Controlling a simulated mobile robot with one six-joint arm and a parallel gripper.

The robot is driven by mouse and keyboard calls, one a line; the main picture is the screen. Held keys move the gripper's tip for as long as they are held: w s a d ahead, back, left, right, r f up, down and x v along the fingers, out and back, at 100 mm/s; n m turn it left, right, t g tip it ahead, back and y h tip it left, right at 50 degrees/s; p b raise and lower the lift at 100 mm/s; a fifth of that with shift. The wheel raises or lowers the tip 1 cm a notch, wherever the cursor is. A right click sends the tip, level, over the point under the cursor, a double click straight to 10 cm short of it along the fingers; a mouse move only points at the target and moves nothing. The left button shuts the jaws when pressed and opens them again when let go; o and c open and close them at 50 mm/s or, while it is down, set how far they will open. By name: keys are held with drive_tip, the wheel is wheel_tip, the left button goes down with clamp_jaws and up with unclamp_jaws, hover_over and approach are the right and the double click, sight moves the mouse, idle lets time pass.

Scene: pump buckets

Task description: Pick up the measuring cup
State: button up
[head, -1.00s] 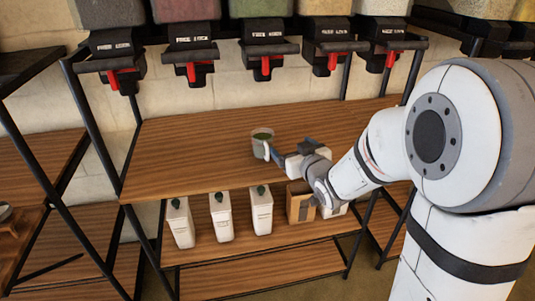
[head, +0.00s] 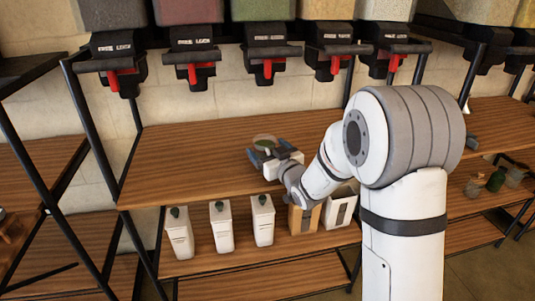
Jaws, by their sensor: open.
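The measuring cup (head: 265,139) is a small clear cup with something green showing in it. It stands on the upper wooden shelf (head: 190,160), near the middle. My gripper (head: 262,154) is open, at the near side of the cup, with its fingers pointing toward the back of the shelf. The gripper hides the cup's lower part. I cannot tell whether the fingers touch the cup or are around it.
Several dispensers with red levers (head: 267,69) hang above the shelf. White bottles (head: 221,226) and a brown box (head: 304,217) stand on the shelf below. The upper shelf left of the cup is clear. Black rack posts (head: 92,130) frame the left side.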

drive_tip(key=c, duration=1.3)
drive_tip(key=shift+r, duration=0.15)
wheel_tip(320, 180, up, 10)
drive_tip(key=shift+f+p, duration=0.1)
drive_tip(key=shift+p, duration=0.6)
